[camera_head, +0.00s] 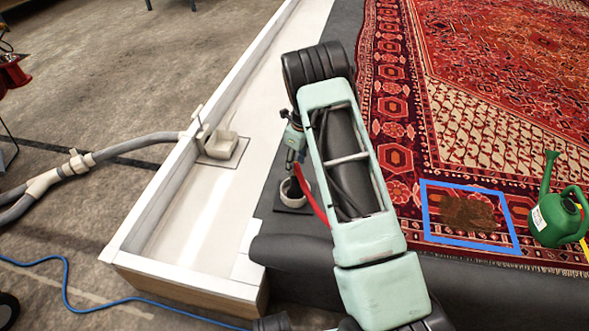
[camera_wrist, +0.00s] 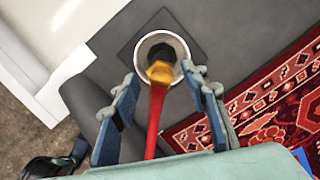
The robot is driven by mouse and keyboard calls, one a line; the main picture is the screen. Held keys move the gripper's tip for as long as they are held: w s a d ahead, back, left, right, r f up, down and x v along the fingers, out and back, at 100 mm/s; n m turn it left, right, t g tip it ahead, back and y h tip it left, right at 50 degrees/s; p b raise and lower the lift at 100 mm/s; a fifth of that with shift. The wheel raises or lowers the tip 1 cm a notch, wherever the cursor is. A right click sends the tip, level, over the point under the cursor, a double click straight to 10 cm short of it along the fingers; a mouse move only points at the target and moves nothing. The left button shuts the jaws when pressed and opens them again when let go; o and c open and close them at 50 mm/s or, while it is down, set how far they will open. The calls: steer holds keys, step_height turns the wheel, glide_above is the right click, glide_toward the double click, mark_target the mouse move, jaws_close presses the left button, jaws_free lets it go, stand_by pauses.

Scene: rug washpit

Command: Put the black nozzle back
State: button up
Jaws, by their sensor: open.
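The black nozzle (camera_wrist: 160,50) shows inside the round opening of a pale ring-shaped holder (camera_wrist: 183,75) in the wrist view. An orange-yellow collar (camera_wrist: 160,72) and a red shaft (camera_wrist: 155,122) run from it back toward my gripper (camera_wrist: 160,85). My gripper is open, its two blue-padded fingers on either side of the red shaft with gaps between. In the head view, the holder (camera_head: 291,192) sits on a dark square plate, with the red shaft (camera_head: 311,196) beside it; my arm hides part of this. How deep the nozzle sits I cannot tell.
A white-walled trough (camera_head: 180,205) with a drain fitting (camera_head: 221,145) and grey hose lies left. A patterned rug (camera_head: 480,90) lies right, with a blue frame (camera_head: 470,240) around a brown stain and a green watering can (camera_head: 556,218). A blue cable (camera_head: 66,290) crosses the floor.

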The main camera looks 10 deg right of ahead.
steer(key=r, duration=0.3)
steer(key=r+p, duration=0.1)
steer(key=r, duration=0.1)
steer(key=shift+s+d+r, duration=0.25)
steer(key=shift+s, duration=0.05)
steer(key=shift+r, duration=0.1)
